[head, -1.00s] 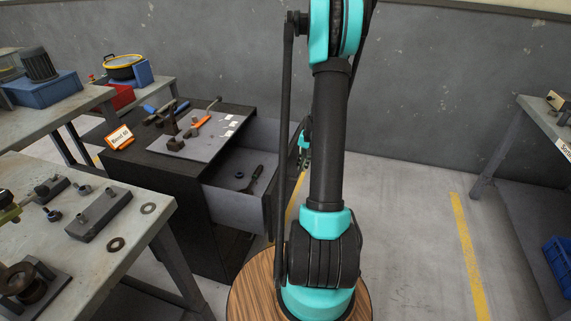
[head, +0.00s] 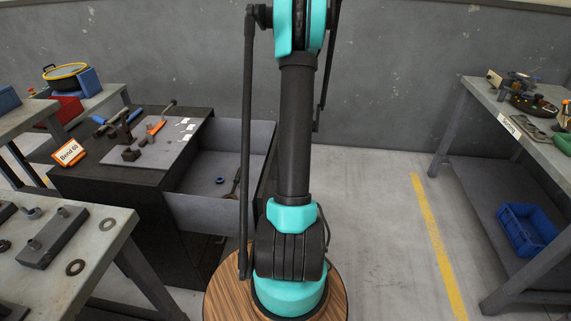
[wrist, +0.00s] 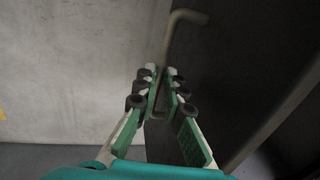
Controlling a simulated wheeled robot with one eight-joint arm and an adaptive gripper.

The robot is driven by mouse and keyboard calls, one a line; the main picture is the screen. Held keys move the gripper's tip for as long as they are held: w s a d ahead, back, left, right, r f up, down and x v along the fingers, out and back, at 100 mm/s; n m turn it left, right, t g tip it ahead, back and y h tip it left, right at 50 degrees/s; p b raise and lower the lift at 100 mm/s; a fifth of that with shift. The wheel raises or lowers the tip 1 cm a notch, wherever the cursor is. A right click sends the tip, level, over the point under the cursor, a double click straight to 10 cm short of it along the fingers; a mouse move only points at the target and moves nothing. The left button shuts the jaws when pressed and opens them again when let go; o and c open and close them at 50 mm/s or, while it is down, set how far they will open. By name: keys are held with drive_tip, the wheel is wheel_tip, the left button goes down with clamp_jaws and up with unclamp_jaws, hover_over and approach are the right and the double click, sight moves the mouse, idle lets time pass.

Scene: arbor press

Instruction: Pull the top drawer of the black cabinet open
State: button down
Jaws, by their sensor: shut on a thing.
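The black cabinet (head: 105,190) stands left of my arm in the head view. Its top drawer (head: 207,212) is pulled well out toward the right, with a small blue ring (head: 219,181) and a dark-handled tool (head: 236,186) inside. In the wrist view the bent drawer handle (wrist: 183,24) runs down between the fingers of my gripper (wrist: 160,82), which are shut on it. The dark drawer front (wrist: 235,60) is close to the right of the fingers. In the head view my arm hides the gripper and handle.
A grey mat with tools (head: 165,145) and a sign (head: 69,153) lie on the cabinet. A grey workbench (head: 85,252) stands close at the front left. Another bench (head: 480,97) with a blue crate (head: 527,230) stands right. Floor between my arm and that bench is clear.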

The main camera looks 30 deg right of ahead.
drive_tip(key=c, duration=1.6)
unclamp_jaws()
wheel_tip(320, 180, up, 12)
drive_tip(key=s+d, duration=0.1)
drive_tip(key=shift+d, duration=0.4)
drive_tip(key=shift+s+f, duration=0.15)
